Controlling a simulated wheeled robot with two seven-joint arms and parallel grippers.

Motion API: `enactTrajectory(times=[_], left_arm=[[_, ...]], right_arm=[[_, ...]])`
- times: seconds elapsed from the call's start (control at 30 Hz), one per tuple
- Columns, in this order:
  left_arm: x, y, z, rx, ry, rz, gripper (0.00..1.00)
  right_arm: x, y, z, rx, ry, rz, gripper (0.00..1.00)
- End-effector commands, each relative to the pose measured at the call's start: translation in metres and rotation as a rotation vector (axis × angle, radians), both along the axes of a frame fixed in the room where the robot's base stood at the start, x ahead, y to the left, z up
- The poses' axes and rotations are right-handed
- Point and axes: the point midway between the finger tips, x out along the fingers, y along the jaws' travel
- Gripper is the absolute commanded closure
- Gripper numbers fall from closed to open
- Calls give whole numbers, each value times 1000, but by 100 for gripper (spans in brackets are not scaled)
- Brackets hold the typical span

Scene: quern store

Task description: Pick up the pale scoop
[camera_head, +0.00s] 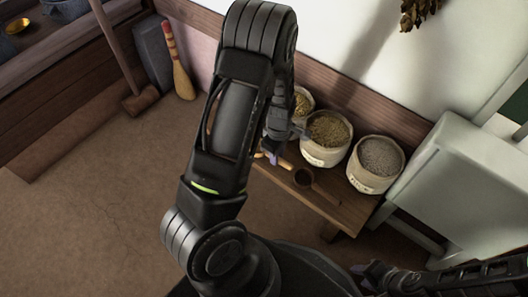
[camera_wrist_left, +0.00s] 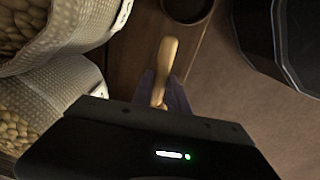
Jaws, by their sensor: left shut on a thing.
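The pale scoop (camera_wrist_left: 167,58) is between the fingers of my left gripper (camera_wrist_left: 162,90) in the left wrist view. The gripper is shut on its slim pale part. In the head view a little of the pale scoop (camera_head: 285,163) shows beside my left gripper (camera_head: 268,156), low over the wooden bench. My left arm and gripper hide the rest of it. I cannot tell whether it touches the bench. My right gripper (camera_head: 371,276) is at the lower right of the head view, away from the bench; its fingers are too dark to read.
A dark scoop (camera_head: 303,177) lies on the bench (camera_head: 331,201) close to the pale scoop. Several sacks of grain, such as the grey one (camera_head: 376,180), stand along the bench's back. A pale chair-like piece (camera_head: 463,180) stands at right.

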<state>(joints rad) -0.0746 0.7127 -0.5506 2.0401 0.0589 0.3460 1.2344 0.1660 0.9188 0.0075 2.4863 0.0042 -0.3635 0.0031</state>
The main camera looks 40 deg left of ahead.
Motion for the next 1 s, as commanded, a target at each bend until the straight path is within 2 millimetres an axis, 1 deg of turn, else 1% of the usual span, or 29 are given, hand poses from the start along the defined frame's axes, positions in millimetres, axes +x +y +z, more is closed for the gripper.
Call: enactTrajectory(times=[0.43,0.57,0.67,0.77,1.0], left_arm=[[0,0,0,0,0,0,100],[0,0,5,0,-1,0,100],[1,0,15,0,-1,-1,100],[1,0,33,0,-4,-1,100],[1,0,80,-1,-3,-1,100]], right_arm=[[0,0,0,0,0,0,64],[0,0,3,0,1,0,64],[-1,1,8,2,2,3,64],[-3,3,16,5,5,8,64],[-9,9,38,13,15,20,64]])
